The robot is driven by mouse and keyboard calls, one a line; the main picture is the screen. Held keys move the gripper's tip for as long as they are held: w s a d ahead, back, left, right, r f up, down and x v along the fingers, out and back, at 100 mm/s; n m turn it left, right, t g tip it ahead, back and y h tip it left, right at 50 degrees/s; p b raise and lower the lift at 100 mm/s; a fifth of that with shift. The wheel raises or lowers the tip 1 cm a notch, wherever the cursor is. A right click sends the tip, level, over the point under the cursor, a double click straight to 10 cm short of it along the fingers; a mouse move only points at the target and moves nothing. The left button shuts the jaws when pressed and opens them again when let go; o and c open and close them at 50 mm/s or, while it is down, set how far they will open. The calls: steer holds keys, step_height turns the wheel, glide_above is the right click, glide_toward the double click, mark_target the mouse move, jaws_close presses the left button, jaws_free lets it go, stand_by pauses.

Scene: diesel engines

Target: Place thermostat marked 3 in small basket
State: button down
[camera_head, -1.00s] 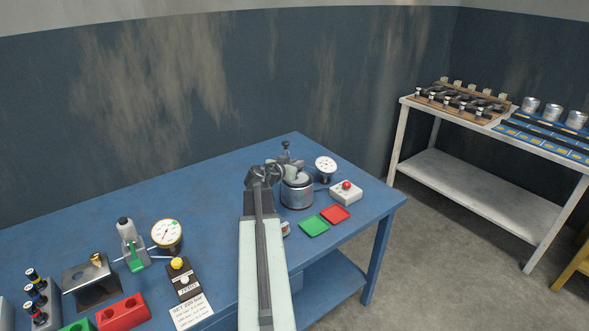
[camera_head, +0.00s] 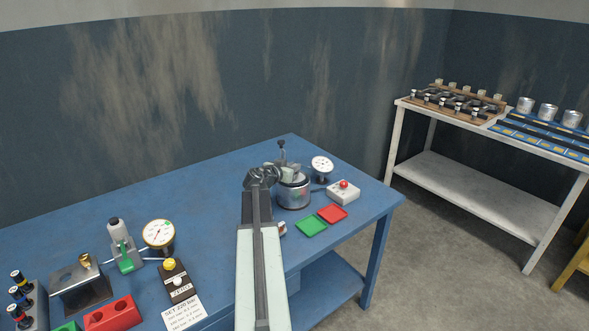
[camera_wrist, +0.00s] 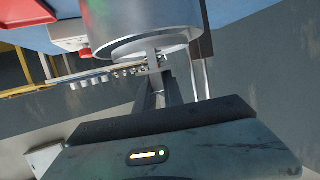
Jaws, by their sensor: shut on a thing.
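My gripper (camera_head: 262,178) is at the left side of a shiny metal pot (camera_head: 293,194) on the blue bench, close to its rim. In the wrist view my gripper (camera_wrist: 155,85) points at the pot, whose underside and side (camera_wrist: 140,35) fill the top. The fingers are shut on a small metallic piece (camera_wrist: 153,63) that is mostly hidden. I cannot read a mark on it or confirm that it is the thermostat. The pot's top is partly covered by fittings, and I cannot make out a small basket in either view.
Beside the pot are a white dial gauge (camera_head: 321,166), a white box with a red button (camera_head: 344,192), a green tray (camera_head: 311,226) and a red tray (camera_head: 332,214). A pump gauge (camera_head: 158,234) and red block (camera_head: 113,314) stand left. The bench's back left is clear.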

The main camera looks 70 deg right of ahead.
steer(key=c, duration=1.5)
jaws_free()
steer(key=shift+o, duration=0.2)
steer(key=shift+r, duration=0.1)
steer(key=p+v, duration=0.4)
steer(key=v, duration=0.8)
steer(key=shift+s, duration=0.1)
